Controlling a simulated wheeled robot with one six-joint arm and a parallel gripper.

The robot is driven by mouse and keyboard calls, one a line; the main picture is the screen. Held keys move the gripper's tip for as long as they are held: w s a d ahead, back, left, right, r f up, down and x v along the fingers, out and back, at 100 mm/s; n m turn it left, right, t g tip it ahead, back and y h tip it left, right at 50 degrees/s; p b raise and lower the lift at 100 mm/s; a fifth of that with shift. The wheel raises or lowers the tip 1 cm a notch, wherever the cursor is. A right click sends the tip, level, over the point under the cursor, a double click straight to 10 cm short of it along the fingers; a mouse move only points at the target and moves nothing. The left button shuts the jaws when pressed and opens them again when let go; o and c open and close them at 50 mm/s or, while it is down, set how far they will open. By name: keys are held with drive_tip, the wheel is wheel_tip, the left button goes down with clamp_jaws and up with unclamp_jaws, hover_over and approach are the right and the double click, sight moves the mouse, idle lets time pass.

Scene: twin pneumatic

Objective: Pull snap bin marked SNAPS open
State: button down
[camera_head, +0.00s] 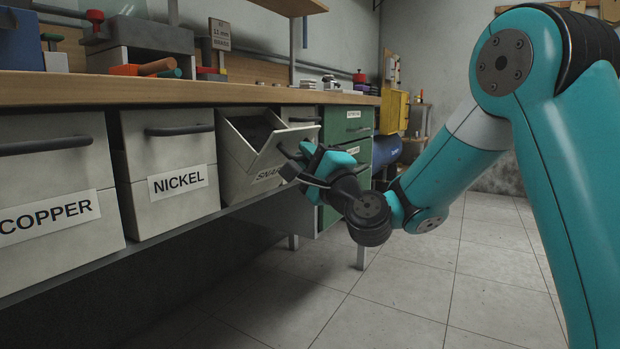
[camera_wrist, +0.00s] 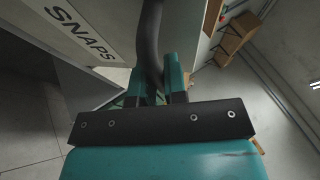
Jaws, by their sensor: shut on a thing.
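The SNAPS bin (camera_head: 240,178) sits under the workbench, right of the NICKEL bin. Its front is tilted outward, with a dark opening at the top and dark contents showing inside. Its label is partly hidden by my gripper in the head view and reads SNAPS in the wrist view (camera_wrist: 80,32). My gripper (camera_head: 292,162) is at the bin's front, shut on its dark bar handle (camera_wrist: 150,45). In the wrist view the handle runs between the two teal fingers (camera_wrist: 162,84).
The NICKEL bin (camera_head: 168,205) and COPPER bin (camera_head: 60,245) stand closed to the left. A green drawer cabinet (camera_head: 345,125) stands just beyond on the right. The wooden bench top (camera_head: 200,90) overhangs the bins. The tiled floor (camera_head: 400,290) in front is clear.

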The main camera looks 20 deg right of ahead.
drive_tip(key=shift+s+d+f+t+b, duration=0.25)
drive_tip(key=shift+f+b, duration=0.25)
drive_tip(key=shift+b, duration=0.4)
drive_tip(key=shift+m, duration=0.3)
drive_tip(key=c, duration=1.2)
unclamp_jaws()
drive_tip(key=shift+r, duration=0.1)
